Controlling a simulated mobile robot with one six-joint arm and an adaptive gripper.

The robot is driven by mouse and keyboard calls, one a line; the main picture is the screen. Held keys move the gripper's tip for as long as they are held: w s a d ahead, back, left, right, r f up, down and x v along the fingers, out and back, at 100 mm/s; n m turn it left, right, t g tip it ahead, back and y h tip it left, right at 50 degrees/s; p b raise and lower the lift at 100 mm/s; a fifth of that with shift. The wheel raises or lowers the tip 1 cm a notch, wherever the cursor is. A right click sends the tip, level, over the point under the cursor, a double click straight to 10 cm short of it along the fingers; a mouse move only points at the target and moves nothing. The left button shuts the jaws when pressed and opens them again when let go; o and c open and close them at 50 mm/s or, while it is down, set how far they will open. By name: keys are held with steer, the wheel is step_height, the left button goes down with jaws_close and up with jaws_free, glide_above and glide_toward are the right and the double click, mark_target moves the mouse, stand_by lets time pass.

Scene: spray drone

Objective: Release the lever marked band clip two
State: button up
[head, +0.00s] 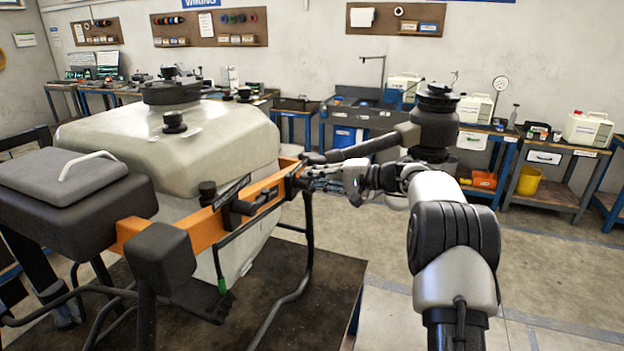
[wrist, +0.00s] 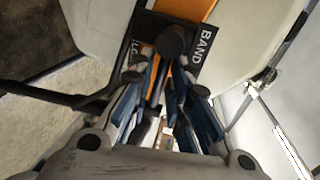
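In the wrist view a black label plate (wrist: 203,35) carries white lettering that reads BAND and part of a second word; no number is legible. A dark lever with a rounded end (wrist: 171,42) stands in front of the plate. My gripper (wrist: 164,80) has its blue-padded fingers just below that end, one to each side, with a gap between them. Contact with the lever cannot be made out. In the head view my gripper (head: 312,177) is at the right end of the orange beam (head: 205,227), where dark parts hide the lever.
The pale drone tank (head: 180,145) stands behind the beam. Another black lever (head: 243,207) and knobs sit along the beam, left of my gripper. A black tubular frame (head: 309,235) hangs below. Workbenches (head: 545,170) line the back wall. Open floor lies to the right.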

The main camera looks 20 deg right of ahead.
steer(key=v, duration=1.1)
steer(key=shift+s+d, duration=0.2)
steer(key=shift+r, duration=0.1)
steer(key=s+a+r+n+g+h, duration=0.25)
steer(key=s+a+g+h, duration=0.3)
steer(key=s+a, duration=1.25)
steer(key=s+d+f+n+h, duration=0.1)
steer(key=s+f, duration=0.4)
steer(key=s, duration=0.7)
steer(key=s+d+f+n+h, duration=0.1)
steer(key=s+f+n+h, duration=0.2)
steer(key=s, duration=1)
steer(key=f+t+h, duration=0.1)
steer(key=h, duration=0.2)
steer(key=shift+d+f, duration=0.2)
steer(key=shift+f, duration=0.15)
steer(key=shift+n, duration=0.25)
